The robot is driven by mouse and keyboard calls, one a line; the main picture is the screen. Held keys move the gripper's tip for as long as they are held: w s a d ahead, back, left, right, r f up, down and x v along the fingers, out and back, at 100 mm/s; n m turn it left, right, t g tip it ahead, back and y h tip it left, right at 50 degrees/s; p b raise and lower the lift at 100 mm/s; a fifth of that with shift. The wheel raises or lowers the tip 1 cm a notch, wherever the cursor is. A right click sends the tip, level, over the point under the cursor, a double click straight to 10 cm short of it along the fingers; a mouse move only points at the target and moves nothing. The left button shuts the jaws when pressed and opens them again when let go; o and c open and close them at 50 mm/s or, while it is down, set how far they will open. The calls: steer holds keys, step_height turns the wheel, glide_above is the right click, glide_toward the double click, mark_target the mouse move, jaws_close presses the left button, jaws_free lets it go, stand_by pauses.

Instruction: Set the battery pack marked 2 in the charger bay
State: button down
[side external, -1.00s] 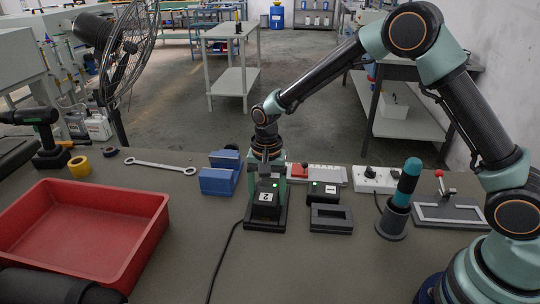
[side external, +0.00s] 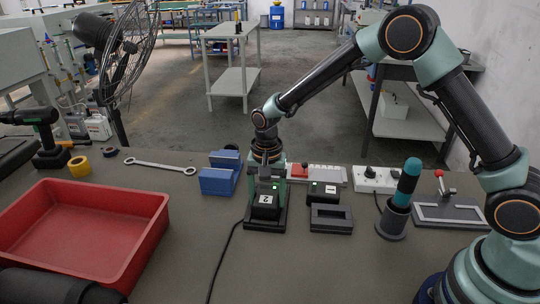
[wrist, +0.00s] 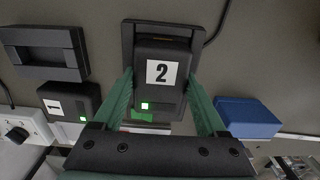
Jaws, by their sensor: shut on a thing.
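The black battery pack marked 2 (side external: 266,212) has a white label and a small green light. It is in the black charger bay (side external: 250,228), whose cable runs toward the front of the bench. In the wrist view, pack 2 (wrist: 163,92) lies inside the outline of the bay (wrist: 128,38). My gripper (side external: 266,186) is shut on the pack from above, with a green finger along each side in the wrist view (wrist: 160,84). How deep the pack sits, and its contact with the bay floor, are hidden.
Pack 1 (side external: 322,191) and an empty black frame (side external: 331,229) stand just right. A blue block (side external: 217,182) stands left, with a red tray (side external: 150,232) farther left. The bench front is mostly clear.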

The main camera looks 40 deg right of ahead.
steer(key=shift+f, duration=0.2)
jaws_free()
stand_by(0.3)
steer(key=shift+r, duration=4)
